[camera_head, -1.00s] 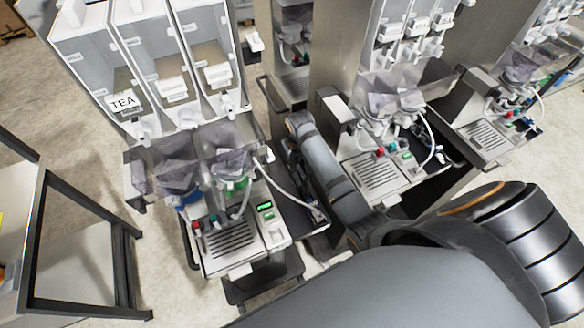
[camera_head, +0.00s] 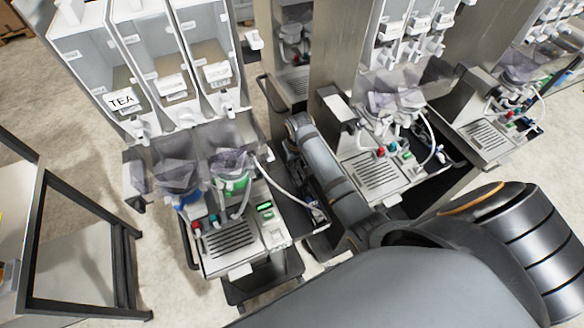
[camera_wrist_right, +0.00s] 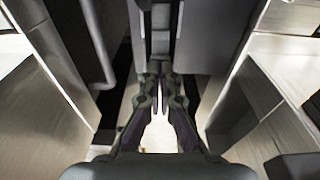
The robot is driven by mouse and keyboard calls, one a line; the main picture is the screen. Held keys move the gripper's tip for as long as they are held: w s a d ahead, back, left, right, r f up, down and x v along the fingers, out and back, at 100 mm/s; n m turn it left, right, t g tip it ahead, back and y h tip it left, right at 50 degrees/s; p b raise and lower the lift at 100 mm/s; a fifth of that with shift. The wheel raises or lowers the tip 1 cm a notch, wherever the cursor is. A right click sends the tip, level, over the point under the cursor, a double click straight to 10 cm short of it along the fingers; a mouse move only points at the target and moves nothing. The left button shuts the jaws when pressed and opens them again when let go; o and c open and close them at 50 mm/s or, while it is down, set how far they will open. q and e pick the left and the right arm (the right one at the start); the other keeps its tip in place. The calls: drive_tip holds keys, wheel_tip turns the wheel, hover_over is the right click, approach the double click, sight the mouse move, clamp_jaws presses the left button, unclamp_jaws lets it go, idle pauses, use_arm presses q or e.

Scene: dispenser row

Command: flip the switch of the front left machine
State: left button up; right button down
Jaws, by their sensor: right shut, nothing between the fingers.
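The front left machine (camera_head: 232,240) is the white dispenser with a TEA label and clear hoppers, at the left of the head view. Its front panel has a green-lit display (camera_head: 264,206), red and teal taps and a drip grille. I cannot make out its switch for sure. My right arm reaches into the gap on the machine's right side. My right gripper is dark and largely hidden there in the head view. In the right wrist view the right gripper (camera_wrist_right: 161,125) is shut and empty, between close metal walls. My left gripper is not in view.
A second dispenser (camera_head: 372,174) stands just right of my right arm, and a third (camera_head: 487,141) farther right. A dark-framed table (camera_head: 85,304) is at the left. Bare floor shows between that table and the front left machine.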

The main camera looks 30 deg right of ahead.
drive_tip(key=shift+f, duration=0.45)
wheel_tip(320, 180, up, 2)
drive_tip(key=shift+r+p, duration=0.1)
drive_tip(key=shift+p, duration=0.7)
drive_tip(key=shift+r, duration=2.45)
